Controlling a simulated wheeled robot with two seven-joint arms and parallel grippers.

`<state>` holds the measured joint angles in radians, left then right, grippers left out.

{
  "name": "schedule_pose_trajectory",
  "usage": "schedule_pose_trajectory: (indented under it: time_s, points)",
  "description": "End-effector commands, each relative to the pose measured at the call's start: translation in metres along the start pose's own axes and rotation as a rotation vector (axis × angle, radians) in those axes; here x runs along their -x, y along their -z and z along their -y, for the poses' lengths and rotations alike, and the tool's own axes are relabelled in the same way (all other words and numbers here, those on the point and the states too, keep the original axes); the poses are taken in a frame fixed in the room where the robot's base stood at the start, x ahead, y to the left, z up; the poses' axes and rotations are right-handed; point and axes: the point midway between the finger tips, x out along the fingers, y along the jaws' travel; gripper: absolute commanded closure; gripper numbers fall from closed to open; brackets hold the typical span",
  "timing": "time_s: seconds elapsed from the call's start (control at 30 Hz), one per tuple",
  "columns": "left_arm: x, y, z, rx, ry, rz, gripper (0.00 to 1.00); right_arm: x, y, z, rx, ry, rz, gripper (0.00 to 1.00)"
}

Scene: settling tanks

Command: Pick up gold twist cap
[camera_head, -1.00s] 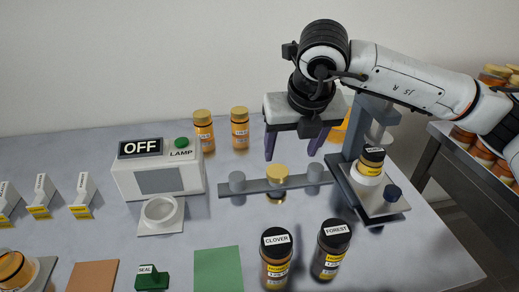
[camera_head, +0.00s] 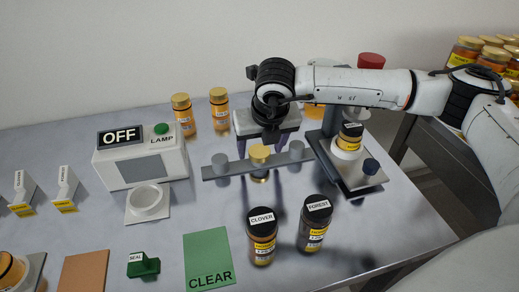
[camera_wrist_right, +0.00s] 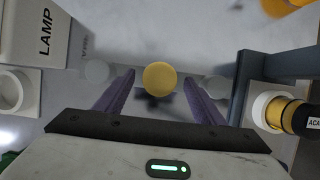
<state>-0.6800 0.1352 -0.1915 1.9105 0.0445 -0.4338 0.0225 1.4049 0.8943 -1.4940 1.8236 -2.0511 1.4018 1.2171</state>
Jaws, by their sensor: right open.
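The gold twist cap (camera_head: 259,152) sits at the middle of a grey bar (camera_head: 236,169), between two grey round knobs. It also shows in the right wrist view (camera_wrist_right: 160,78) as a round gold disc. My right gripper (camera_head: 266,140) is open and empty, pointing down just behind the bar in the head view. In the wrist view its two purple fingers lie left and right of the cap, with gaps on both sides. Contact with the cap is not seen. My left gripper is not in view.
A white lamp box (camera_head: 140,165) reading OFF stands left of the bar. A grey press-like stand (camera_head: 330,165) holding a dark-capped jar is close on the right. CLOVER (camera_head: 262,240) and FOREST (camera_head: 314,225) jars stand in front. Two gold-capped jars stand behind.

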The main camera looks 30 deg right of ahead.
Motion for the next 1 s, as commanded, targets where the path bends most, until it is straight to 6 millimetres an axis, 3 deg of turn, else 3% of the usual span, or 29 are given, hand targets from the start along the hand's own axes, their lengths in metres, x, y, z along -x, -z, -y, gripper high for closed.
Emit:
schedule_pose_trajectory:
  time_s: [0.17,0.43,0.77,1.0]
  points:
    - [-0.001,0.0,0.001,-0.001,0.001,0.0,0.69,-0.001,0.0,0.0,0.0,0.0,0.0,0.37]
    - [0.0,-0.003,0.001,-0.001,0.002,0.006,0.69,0.0,0.0,0.0,0.0,0.0,0.001,0.78]
    - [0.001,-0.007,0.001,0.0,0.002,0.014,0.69,0.002,-0.002,0.0,-0.001,-0.001,0.002,0.78]
    - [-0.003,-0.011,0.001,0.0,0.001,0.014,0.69,0.036,-0.016,-0.001,-0.001,-0.003,0.005,0.78]
